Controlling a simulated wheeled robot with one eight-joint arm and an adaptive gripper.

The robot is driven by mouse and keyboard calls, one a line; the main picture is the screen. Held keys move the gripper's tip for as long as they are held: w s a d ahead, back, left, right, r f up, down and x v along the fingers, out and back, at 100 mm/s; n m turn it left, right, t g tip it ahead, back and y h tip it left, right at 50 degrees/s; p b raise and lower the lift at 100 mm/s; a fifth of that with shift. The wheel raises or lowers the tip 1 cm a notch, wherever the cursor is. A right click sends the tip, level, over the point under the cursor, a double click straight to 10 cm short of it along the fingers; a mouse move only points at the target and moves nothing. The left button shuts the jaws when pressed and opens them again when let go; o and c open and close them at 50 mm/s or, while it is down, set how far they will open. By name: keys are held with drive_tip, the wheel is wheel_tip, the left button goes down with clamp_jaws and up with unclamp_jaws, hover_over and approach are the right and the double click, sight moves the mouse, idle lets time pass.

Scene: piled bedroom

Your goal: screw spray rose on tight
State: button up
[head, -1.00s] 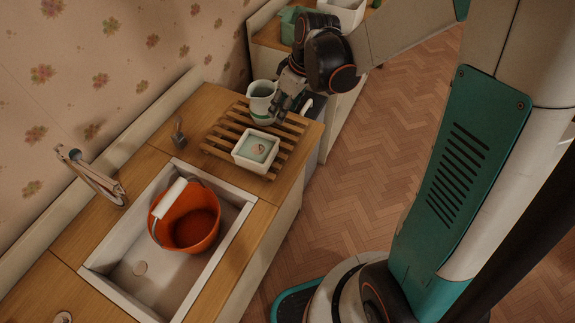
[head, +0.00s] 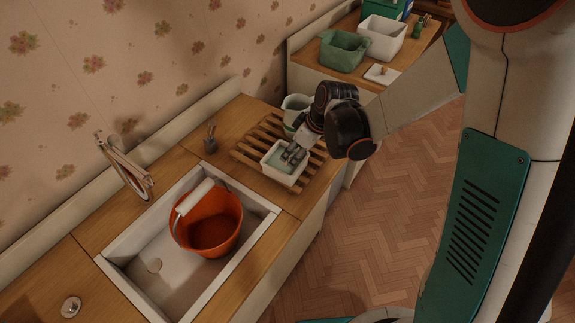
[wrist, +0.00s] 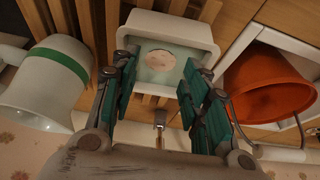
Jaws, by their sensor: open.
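A white square dish (head: 274,172) with a pale green inside stands on a slatted wooden rack. In the wrist view, a round beige disc (wrist: 160,66) lies in the dish (wrist: 146,22); I cannot tell if it is the spray rose. My gripper (head: 293,154) is over the dish, fingers pointing down. In the wrist view, the open gripper (wrist: 157,78) has its green-padded fingers on either side of the disc, with nothing held. A white jug with a green band (head: 293,104) stands behind the gripper; it also shows in the wrist view (wrist: 38,85).
An orange bucket (head: 222,234) sits in the white sink (head: 128,268). A small grey fitting (head: 210,140) stands on the counter between sink and rack (head: 245,152). A curved tap (head: 125,167) rises behind the sink. A green bin (head: 343,52) and white bin (head: 382,40) stand beyond.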

sight(289, 161)
drive_tip(key=b+x, duration=0.2)
drive_tip(key=x, duration=0.3)
drive_tip(key=shift+a, duration=0.2)
drive_tip(key=shift+c, duration=0.2)
drive_tip(key=c, duration=0.6)
drive_tip(key=shift+c, duration=0.2)
drive_tip(key=shift+r, duration=0.15)
wheel_tip(289, 161, up, 20)
drive_tip(key=p, duration=0.6)
idle(0.7)
